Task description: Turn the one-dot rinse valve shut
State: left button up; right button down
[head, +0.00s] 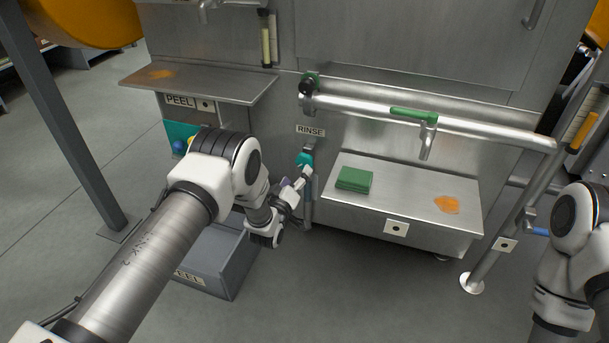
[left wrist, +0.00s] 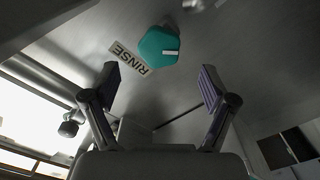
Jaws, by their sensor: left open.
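The teal rinse valve knob (head: 304,158) sits on the steel front just below the RINSE label (head: 311,131). In the left wrist view the knob (left wrist: 155,44) is a teal, many-sided cap with a pale bar mark on its face. No dot on the knob can be made out. My left gripper (head: 296,181) is just below and in front of the knob, partly overlapping it in the head view. In the left wrist view the gripper (left wrist: 160,82) has its fingers wide apart with nothing between them, and the knob is beyond the fingertips. My right gripper is out of view.
A steel rail (head: 460,126) with a green sleeve runs right of the valve. A low steel step (head: 405,205) carries a green block (head: 354,180) and an orange patch. A grey PEEL bin (head: 238,265) stands below my left arm. One-dot plates mark the step and PEEL panel.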

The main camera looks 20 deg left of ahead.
aim_at(303, 163)
pick_arm(q)
jog(key=w+b, duration=0.3)
jog(key=w, duration=0.4)
jog(key=shift+d+f, duration=0.1)
jog(key=shift+w, duration=0.2)
jog(key=shift+r, duration=0.2)
jog(key=c, duration=1.2)
